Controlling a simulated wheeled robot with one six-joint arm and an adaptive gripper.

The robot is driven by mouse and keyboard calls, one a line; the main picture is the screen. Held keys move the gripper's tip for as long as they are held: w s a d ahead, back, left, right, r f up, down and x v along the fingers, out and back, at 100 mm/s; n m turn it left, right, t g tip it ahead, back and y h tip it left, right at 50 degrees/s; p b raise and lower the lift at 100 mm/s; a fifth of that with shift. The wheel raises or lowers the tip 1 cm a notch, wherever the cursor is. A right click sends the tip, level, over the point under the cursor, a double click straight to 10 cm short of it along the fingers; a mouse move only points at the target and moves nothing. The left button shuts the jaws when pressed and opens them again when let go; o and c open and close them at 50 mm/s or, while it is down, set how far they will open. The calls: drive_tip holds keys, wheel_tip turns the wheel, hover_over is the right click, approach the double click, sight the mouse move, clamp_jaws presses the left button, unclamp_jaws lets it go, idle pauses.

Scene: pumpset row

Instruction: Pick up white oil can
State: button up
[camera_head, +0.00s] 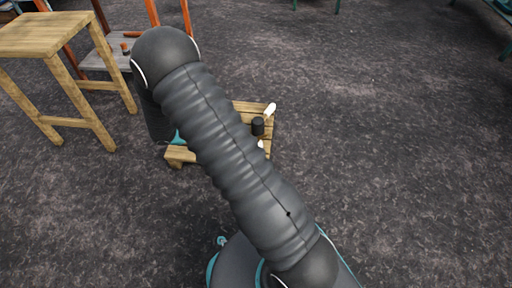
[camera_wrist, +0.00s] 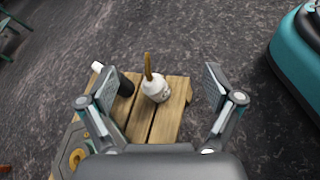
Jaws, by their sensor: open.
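The white oil can (camera_wrist: 156,91) stands on a low wooden pallet-like stand (camera_wrist: 171,124), with its brown spout pointing up. In the wrist view it lies between the two fingers of my gripper (camera_wrist: 160,80), which is spread wide and empty. I see no finger touching the can. In the head view only a small white bit, likely the can (camera_head: 261,144), shows beside my arm, which hides the rest. My gripper is hidden there too.
A black cylinder (camera_wrist: 126,84) and a white-ended item (camera_wrist: 97,67) are left of the can. A yellow round part (camera_wrist: 76,158) sits lower left. A taller wooden table (camera_head: 45,35) stands at the left in the head view.

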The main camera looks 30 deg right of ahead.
wheel_tip(320, 180, down, 18)
drive_tip(key=w+a+n+t+h, duration=0.2)
drive_tip(key=n+t+h, duration=0.2)
drive_tip(key=n+t, duration=0.3)
drive_tip(key=shift+n+g, duration=0.5)
drive_tip(key=shift+g, duration=0.1)
drive_tip(key=w+d, duration=0.1)
drive_tip(key=d, duration=0.3)
drive_tip(key=w+d, duration=0.1)
drive_tip(key=d, duration=0.8)
drive_tip(key=shift+w+d+r, duration=0.2)
drive_tip(key=shift+w+r, duration=0.1)
drive_tip(key=shift+w, duration=0.1)
drive_tip(key=c, duration=1.5)
wheel_tip(320, 180, up, 5)
drive_tip(key=shift+s+f+p, duration=0.1)
drive_tip(key=shift+s+p, duration=0.05)
drive_tip(key=shift+p, duration=0.4)
drive_tip(key=s+d+r, duration=0.2)
drive_tip(key=s, duration=0.1)
drive_tip(key=s+d+r+p, duration=0.1)
drive_tip(key=s+d+r, duration=0.1)
drive_tip(key=s, duration=0.1)
drive_tip(key=s+d+r, duration=0.1)
drive_tip(key=s+r, duration=0.1)
drive_tip(key=s, duration=0.2)
drive_tip(key=shift+d+r, duration=0.1)
drive_tip(key=shift+d, duration=0.3)
